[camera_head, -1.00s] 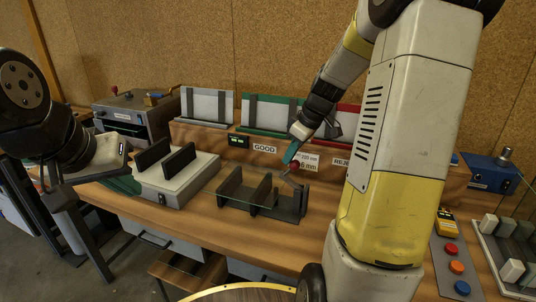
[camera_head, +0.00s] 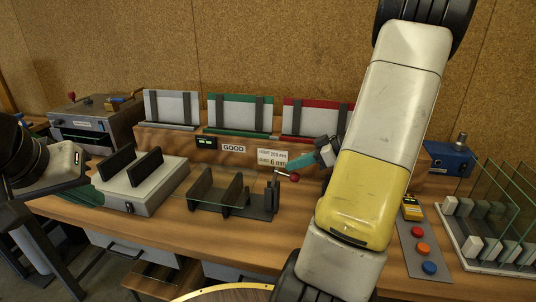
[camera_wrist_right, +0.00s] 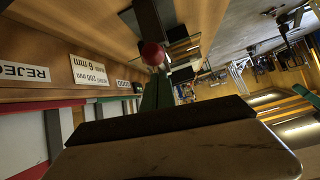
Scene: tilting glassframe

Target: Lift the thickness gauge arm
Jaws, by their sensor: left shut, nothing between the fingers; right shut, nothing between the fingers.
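The thickness gauge (camera_head: 270,203) stands at the right end of a dark fixture on the wooden bench. Its arm ends in a red ball knob (camera_head: 294,177), which also shows in the right wrist view (camera_wrist_right: 153,54). My right gripper (camera_head: 292,168) has teal fingers, shut and empty, reaching in from the right just above the knob. In the wrist view the knob lies just beyond the fingertips; I cannot tell whether they touch. My left gripper (camera_head: 86,192) is shut at the left, beside the pale block, partly hidden and away from the gauge.
The fixture holds a glass pane (camera_head: 202,186) between dark uprights. A pale block with two black plates (camera_head: 143,186) stands left of it. Grey, green and red racks (camera_head: 240,113) line the back. A button panel (camera_head: 423,250) and a glass rack (camera_head: 480,250) are at right.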

